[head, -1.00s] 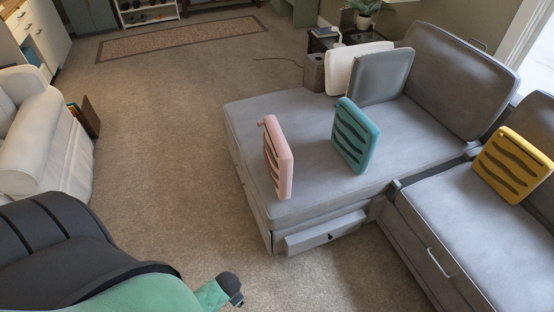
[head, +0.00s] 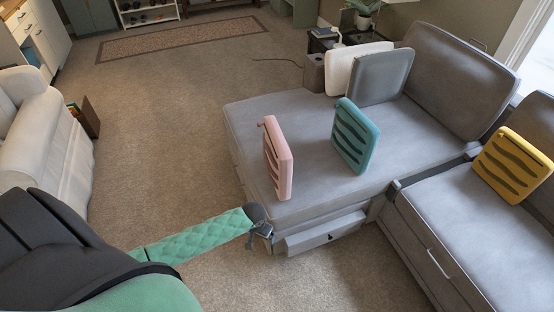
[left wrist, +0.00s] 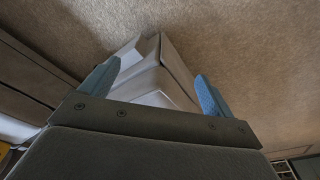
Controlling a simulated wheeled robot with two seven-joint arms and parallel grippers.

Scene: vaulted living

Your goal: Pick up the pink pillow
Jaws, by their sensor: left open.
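The pink pillow (head: 277,158) stands upright near the front left corner of the grey chaise seat (head: 320,195) in the head view. My left gripper (head: 262,240) is just in front of that corner, below and to the left of the pillow and apart from it. In the left wrist view, the two blue fingers of my left gripper (left wrist: 155,88) are spread, with nothing held between them. The grey corner of the sofa (left wrist: 150,70) shows beyond them. The pillow cannot be made out in the wrist view. My right gripper is not in view.
A teal striped pillow (head: 356,136) stands to the right of the pink one. Grey (head: 380,75) and white (head: 343,68) cushions are at the back. A drawer (head: 325,233) juts from the chaise front. Carpet (head: 165,130) is open to the left.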

